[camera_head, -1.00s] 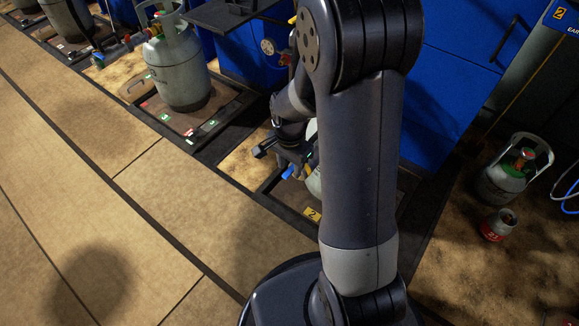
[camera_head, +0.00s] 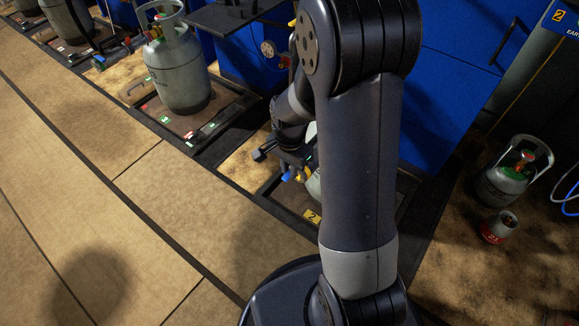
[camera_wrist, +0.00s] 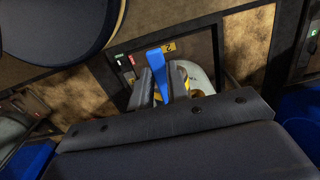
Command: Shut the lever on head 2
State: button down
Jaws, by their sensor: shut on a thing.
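The blue lever (camera_wrist: 156,62) stands between the two dark fingers of my gripper (camera_wrist: 162,84) in the wrist view, and the fingers are shut on it. In the head view the lever's blue end (camera_head: 287,175) shows just below my gripper (camera_head: 289,164). A pale cylinder (camera_wrist: 201,80) sits behind the lever. My arm hides most of the cylinder and the head's body in the head view.
Another grey cylinder (camera_head: 180,78) stands on the neighbouring platform to the left. Blue cabinets (camera_head: 455,90) stand behind. A grey-green cylinder (camera_head: 502,178) and a small red-banded one (camera_head: 498,227) stand at the right. The tan floor (camera_head: 130,200) in front is clear.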

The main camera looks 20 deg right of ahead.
jog(key=shift+s+d+n, duration=0.1)
jog(key=shift+s+n, duration=0.05)
jog(key=shift+n, duration=0.15)
jog(key=d+n, duration=0.1)
jog(key=n, duration=0.1)
jog(key=s+d+n+p, duration=0.1)
jog(key=n, duration=0.2)
jog(key=s+d+n+p, duration=0.1)
jog(key=n, duration=0.2)
jog(key=shift+d, duration=0.2)
jog(key=shift+w+d+n+p, duration=0.2)
jog(key=shift+d+n, duration=0.5)
jog(key=shift+n, duration=0.85)
jog(key=shift+w+d+n+p, duration=0.1)
jog(key=shift+d+n+p, duration=0.15)
jog(key=shift+d+n, duration=0.95)
jog(key=shift+w+d+n+p, duration=0.15)
jog(key=shift+d+n+p, duration=0.1)
jog(key=shift+n, duration=1.7)
jog(key=c, duration=1.4)
grip_release()
jog(key=shift+o, duration=0.2)
